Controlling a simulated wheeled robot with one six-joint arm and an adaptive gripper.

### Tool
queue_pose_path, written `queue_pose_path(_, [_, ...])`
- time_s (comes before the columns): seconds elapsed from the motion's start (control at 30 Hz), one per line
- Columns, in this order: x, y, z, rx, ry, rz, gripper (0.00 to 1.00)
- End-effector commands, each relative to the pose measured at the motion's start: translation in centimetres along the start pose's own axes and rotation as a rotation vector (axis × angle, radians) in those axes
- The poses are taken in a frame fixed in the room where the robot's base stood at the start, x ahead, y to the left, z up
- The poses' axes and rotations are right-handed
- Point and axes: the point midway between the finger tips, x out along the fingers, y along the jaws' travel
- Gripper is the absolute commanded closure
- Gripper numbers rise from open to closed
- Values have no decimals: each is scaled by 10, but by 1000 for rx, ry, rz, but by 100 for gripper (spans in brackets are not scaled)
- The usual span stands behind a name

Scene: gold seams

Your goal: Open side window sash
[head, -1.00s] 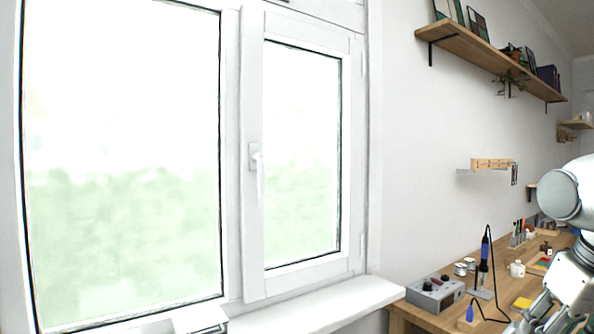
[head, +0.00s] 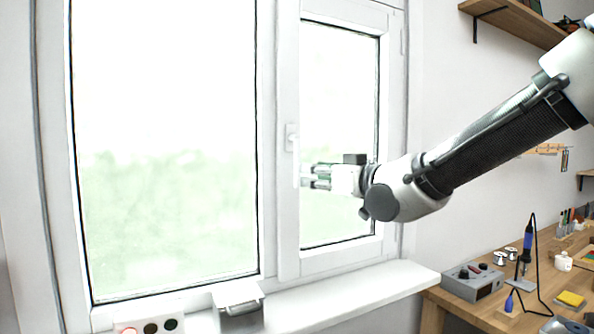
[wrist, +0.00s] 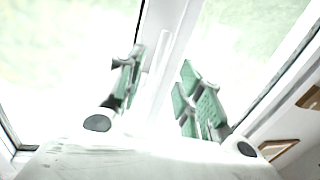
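The side window sash (head: 289,235) is the narrow white-framed pane on the right, and it looks shut in its frame. Its white handle (head: 291,138) sits on the left stile and points down, its lower part close to my fingertips. My gripper (head: 306,176) reaches in from the right in front of the sash glass. In the wrist view, my gripper (wrist: 165,85) has its two green-padded fingers apart. A pale upright bar (wrist: 157,65) shows between them, apparently the handle or the stile; contact cannot be told.
The white sill (head: 350,292) runs below the window, with a small metal-topped box (head: 238,303) on it. A wooden bench (head: 455,308) at the right carries a grey soldering station (head: 472,282) and tools. A shelf (head: 515,22) hangs above.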

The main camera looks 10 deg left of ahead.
Motion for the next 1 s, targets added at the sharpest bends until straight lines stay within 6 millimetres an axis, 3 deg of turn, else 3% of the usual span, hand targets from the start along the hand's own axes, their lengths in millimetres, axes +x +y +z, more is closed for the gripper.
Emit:
queue_pose_path(0.13, [12,0,-6,4,23,-1,64])
queue_pose_path(0.5, [69,0,-6,4,20,0,64])
queue_pose_path(0.87, [77,0,-7,4,20,0,64])
queue_pose_path(1.0, [77,0,-6,4,20,0,86])
